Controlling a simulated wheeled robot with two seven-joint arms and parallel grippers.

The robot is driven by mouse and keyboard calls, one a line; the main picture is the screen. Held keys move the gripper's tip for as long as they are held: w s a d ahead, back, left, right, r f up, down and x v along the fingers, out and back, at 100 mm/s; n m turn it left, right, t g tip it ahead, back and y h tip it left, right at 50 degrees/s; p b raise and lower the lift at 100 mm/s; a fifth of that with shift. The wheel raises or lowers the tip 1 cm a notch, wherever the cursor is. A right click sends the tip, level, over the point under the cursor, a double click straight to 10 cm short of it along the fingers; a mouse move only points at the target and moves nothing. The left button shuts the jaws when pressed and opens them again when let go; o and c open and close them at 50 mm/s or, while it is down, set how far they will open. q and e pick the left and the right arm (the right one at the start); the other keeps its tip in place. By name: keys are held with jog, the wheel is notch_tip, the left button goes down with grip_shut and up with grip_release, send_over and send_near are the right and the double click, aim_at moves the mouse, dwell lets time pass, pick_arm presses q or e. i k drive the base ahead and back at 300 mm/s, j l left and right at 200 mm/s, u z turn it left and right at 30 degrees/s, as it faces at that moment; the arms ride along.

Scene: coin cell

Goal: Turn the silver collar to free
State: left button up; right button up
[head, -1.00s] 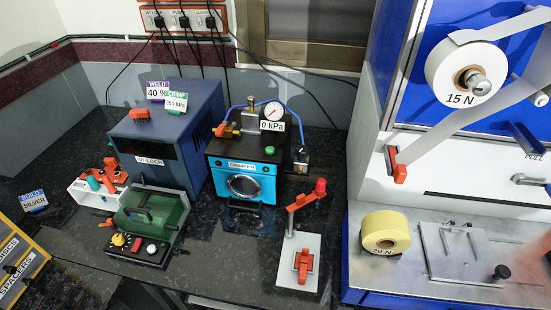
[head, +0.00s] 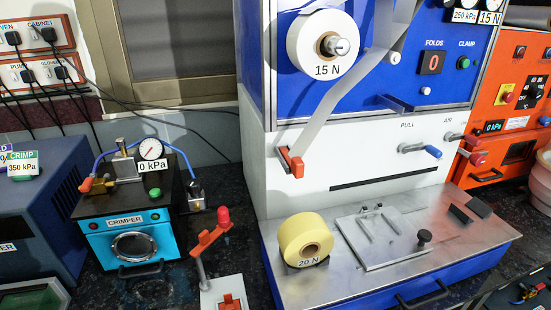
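A silver metal collar (head: 340,46) sits on the spindle at the centre of the white roll (head: 305,47) labelled 15 N, in the upper middle of the head view. The roll is mounted on the blue upper panel (head: 408,65) of the large machine. A pale strip (head: 347,93) runs from the roll's area down to a red clip (head: 292,162) on the white front. Whether the collar is locked or free cannot be told. Neither of my grippers shows in the head view.
A yellow roll (head: 306,238) labelled 20 N sits on the steel deck beside a square plate (head: 383,238). A blue-tipped PULL handle (head: 420,150) and red AIR handle (head: 472,157) project from the front. The blue crimper (head: 128,246) stands left; an orange machine (head: 520,85) stands right.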

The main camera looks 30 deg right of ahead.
aim_at(340, 46)
jog(key=z, duration=1.4)
